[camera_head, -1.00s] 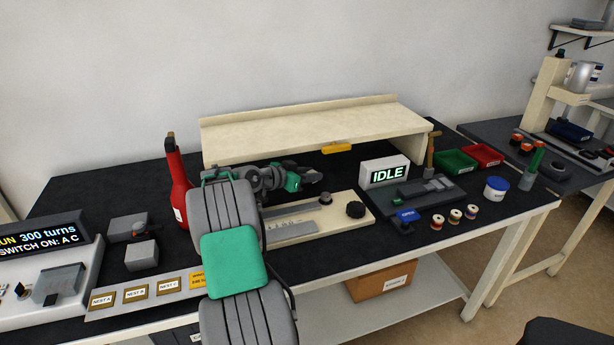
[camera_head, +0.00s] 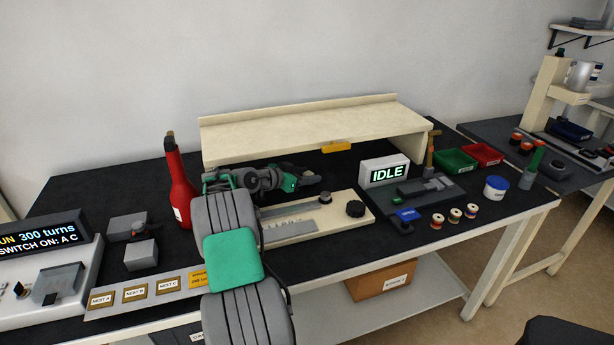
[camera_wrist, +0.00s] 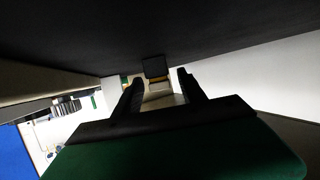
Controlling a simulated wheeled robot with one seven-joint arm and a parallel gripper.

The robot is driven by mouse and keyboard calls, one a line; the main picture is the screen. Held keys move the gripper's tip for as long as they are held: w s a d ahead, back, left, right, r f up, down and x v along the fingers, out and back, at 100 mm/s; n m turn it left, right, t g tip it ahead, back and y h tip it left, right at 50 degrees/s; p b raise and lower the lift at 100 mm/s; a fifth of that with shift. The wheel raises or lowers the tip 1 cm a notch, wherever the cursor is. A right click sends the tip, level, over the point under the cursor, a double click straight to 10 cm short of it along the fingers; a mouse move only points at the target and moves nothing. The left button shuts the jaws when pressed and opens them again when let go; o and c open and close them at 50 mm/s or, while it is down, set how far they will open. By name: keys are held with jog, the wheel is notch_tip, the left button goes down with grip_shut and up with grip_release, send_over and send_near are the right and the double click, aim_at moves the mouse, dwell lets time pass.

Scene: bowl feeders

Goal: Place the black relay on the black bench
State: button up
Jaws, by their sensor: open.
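The black bench (camera_head: 85,198) carries my gripper (camera_head: 312,179) low over its rear part, in front of and partly under the cream shelf (camera_head: 310,130). In the wrist view my gripper (camera_wrist: 160,78) has its two dark fingers apart, with nothing clamped between them. A small dark block (camera_wrist: 155,67) shows between and beyond the fingertips, against the dark bench surface (camera_wrist: 150,25). It may be the black relay, but its shape is too dark to be sure. In the head view I cannot pick out the relay; my arm and gripper cover part of that area.
A red bottle (camera_head: 178,185) stands left of my arm. A cream slide plate (camera_head: 325,222) with a black knob (camera_head: 355,208) lies in front of the gripper. The IDLE display (camera_head: 385,172), green bin (camera_head: 455,160) and red bin (camera_head: 484,155) are to the right.

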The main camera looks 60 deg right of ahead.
jog(key=shift+r, duration=0.15)
jog(key=shift+w+a+r, duration=0.1)
jog(key=shift+w+a, duration=0.05)
jog(key=shift+a, duration=0.1)
jog(key=v, duration=0.7)
